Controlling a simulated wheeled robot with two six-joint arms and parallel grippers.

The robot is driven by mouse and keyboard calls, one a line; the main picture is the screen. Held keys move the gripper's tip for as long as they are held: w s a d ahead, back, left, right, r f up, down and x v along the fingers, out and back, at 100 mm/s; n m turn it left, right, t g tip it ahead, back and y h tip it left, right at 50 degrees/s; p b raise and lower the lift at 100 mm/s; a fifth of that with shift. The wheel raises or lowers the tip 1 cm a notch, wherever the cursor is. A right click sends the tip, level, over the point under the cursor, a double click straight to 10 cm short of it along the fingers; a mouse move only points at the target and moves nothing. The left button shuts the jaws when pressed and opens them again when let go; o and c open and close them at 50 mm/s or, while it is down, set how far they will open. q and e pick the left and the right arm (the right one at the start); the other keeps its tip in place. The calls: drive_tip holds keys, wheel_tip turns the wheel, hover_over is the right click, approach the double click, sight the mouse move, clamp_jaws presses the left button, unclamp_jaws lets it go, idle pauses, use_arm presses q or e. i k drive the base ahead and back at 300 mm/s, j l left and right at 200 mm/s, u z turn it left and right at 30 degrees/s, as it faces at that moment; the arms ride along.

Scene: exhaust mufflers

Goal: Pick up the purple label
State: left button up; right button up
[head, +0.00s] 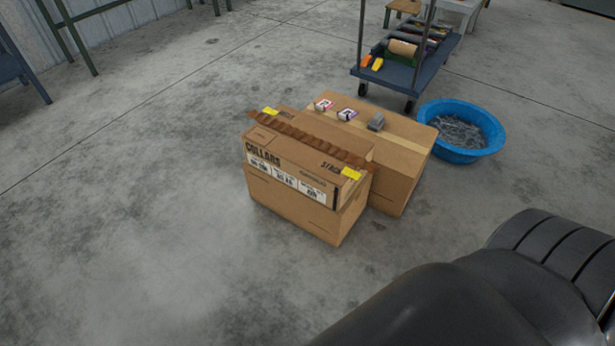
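A small label with purple and white on it (347,114) lies on top of the rear cardboard box (402,150). A similar label with red and white on it (322,105) lies just to its left, and a small grey block (376,121) sits to its right. The labels are too small to read. Neither of my grippers is in view. A dark rounded part, which seems to be mine, fills the lower right corner.
A front cardboard box marked "COLLARS" (290,206) stands against the rear box, with a brown corrugated strip (312,139) and yellow pieces on top. A blue basin (455,156) and a blue cart (415,75) stand behind. The floor at left is clear.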

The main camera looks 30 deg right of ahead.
sight(347, 113)
drive_tip(key=l+z, duration=0.1)
drive_tip(key=z, duration=0.3)
drive_tip(key=l+z, duration=0.1)
drive_tip(key=z, duration=0.35)
drive_tip(key=l+z, duration=0.1)
drive_tip(key=z, duration=0.3)
drive_tip(key=k, duration=0.05)
